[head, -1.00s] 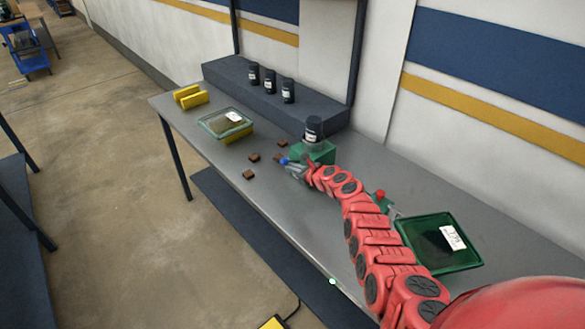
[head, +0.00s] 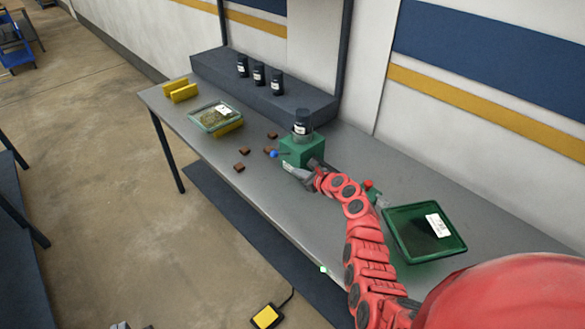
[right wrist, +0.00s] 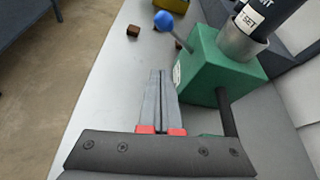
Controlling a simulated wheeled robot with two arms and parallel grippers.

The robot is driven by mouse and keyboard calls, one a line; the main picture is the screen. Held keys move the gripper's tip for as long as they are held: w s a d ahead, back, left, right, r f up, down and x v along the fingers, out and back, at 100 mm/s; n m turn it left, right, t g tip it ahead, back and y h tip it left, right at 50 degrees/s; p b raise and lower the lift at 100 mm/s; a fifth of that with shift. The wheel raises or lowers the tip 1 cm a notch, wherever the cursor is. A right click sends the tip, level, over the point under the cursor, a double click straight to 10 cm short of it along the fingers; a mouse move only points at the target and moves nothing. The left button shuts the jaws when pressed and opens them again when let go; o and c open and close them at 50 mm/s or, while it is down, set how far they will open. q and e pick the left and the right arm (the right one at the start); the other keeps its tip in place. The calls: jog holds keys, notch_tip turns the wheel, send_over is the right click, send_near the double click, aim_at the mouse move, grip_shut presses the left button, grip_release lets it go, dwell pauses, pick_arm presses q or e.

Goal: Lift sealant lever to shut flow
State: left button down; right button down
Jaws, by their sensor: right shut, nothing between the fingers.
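The green dispenser box (head: 300,150) stands on the grey bench with a dark labelled bottle (head: 302,123) upright on top. Its lever ends in a blue ball knob (head: 274,154) on a thin rod at the box's left side. In the right wrist view the knob (right wrist: 163,20) shows beyond the fingertips, with the rod running back to the box (right wrist: 208,65). My right gripper (head: 287,168) is shut and empty, low beside the box's front. In the wrist view its fingertips (right wrist: 158,72) are apart from the knob. My left gripper is not seen.
Brown blocks (head: 239,168) lie left of the lever. A clear green-rimmed bin (head: 194,122) and yellow blocks (head: 183,93) are farther left. Several dark bottles (head: 259,74) stand on the raised shelf. A green bin (head: 398,236) and red knob (head: 368,184) are right of the box.

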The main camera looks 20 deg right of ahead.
jog(key=shift+b+v, duration=0.3)
jog(key=shift+v, duration=1.65)
jog(key=shift+d+f, duration=0.15)
